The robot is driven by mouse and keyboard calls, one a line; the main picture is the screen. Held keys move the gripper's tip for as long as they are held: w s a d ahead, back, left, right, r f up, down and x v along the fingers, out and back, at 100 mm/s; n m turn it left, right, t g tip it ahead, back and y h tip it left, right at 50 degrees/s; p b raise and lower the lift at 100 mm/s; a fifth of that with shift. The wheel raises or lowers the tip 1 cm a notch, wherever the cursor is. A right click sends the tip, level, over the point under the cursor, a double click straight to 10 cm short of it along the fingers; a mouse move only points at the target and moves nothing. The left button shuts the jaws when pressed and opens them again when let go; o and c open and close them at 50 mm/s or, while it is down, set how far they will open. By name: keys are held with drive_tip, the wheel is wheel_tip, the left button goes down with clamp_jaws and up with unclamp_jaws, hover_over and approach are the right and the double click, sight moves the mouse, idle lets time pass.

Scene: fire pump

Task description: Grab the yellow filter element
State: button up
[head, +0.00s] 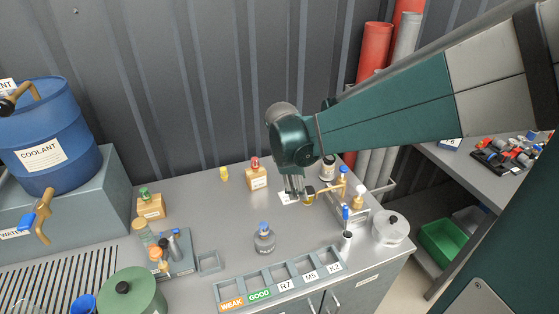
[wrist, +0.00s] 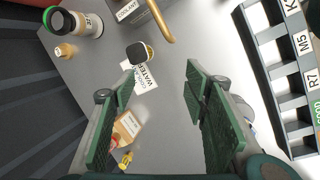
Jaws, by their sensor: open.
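A small yellow cylinder (head: 223,173), which looks like the yellow filter element, stands at the back of the grey worktop by the wall. In the wrist view a yellow piece (wrist: 125,160) shows low down beside a tan box, partly cut off by my gripper. My gripper (head: 295,191) points down over the right middle of the worktop, right of the yellow cylinder and apart from it. In the wrist view its green fingers (wrist: 160,82) are spread with nothing between them. A second yellowish piece with a dark top (wrist: 140,53) stands by the white label.
A tan box with a red top (head: 257,179) stands between the yellow cylinder and my gripper. A grey bottle with a blue cap (head: 264,240) stands in front. A labelled slotted rack (head: 280,281) lines the front edge.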

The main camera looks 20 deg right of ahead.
sight(308, 190)
drive_tip(key=w+d+f+n+g+h+p, duration=0.1)
drive_tip(key=w+d+f+n+g+p, duration=0.1)
drive_tip(key=w+d+f+n+p, duration=0.2)
drive_tip(key=shift+w+f+n+p, duration=0.25)
drive_tip(key=shift+w+p, duration=0.3)
drive_tip(key=shift+w, duration=0.5)
drive_tip(key=shift+x, duration=1.25)
drive_tip(key=shift+s, duration=0.1)
drive_tip(key=shift+b+x, duration=0.35)
drive_tip(key=shift+x, duration=2.3)
drive_tip(key=shift+r, duration=0.1)
drive_tip(key=shift+c, duration=0.7)
